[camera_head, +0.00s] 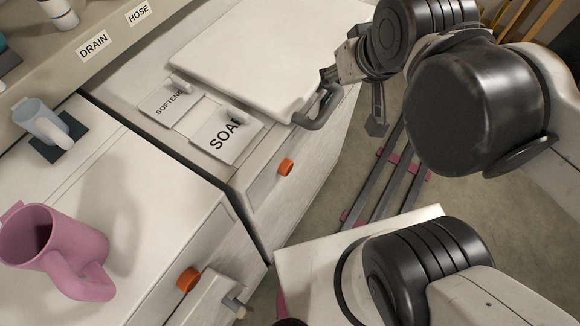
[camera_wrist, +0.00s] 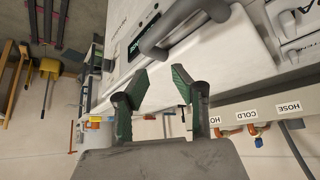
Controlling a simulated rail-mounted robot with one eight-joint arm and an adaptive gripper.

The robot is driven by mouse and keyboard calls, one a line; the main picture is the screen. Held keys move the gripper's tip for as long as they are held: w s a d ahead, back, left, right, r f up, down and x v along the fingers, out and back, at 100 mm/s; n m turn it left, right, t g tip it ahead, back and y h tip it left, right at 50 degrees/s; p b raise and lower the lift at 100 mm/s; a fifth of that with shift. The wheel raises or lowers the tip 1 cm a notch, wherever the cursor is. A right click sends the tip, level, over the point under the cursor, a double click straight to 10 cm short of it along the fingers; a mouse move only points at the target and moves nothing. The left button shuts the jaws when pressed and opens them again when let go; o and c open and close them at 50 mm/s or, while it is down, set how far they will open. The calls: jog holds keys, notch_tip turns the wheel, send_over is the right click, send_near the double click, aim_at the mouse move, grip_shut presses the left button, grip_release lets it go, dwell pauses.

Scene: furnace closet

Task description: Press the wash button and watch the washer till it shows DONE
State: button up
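The white washer (camera_head: 262,60) has a raised-edge lid on top with a grey handle (camera_head: 319,108) at its front corner. My gripper (camera_head: 350,98) is just right of that handle in the head view, partly hidden by my arm. In the wrist view my gripper (camera_wrist: 160,82) is open with nothing between its green-padded fingers. Beyond the fingertips, the wrist view shows the grey handle (camera_wrist: 180,28) and a dark display (camera_wrist: 145,36) with green marks too small to read. I cannot pick out the wash button for certain.
SOAP (camera_head: 224,135) and SOFTENER drawers sit beside the lid. A pink pitcher (camera_head: 70,255) and a light-blue cup (camera_head: 38,120) stand on the left machine. Orange knobs (camera_head: 285,167) stick out in front. Hoses and an orange valve (camera_wrist: 256,130) line the wall.

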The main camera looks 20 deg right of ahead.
grip_shut()
dwell(1.1)
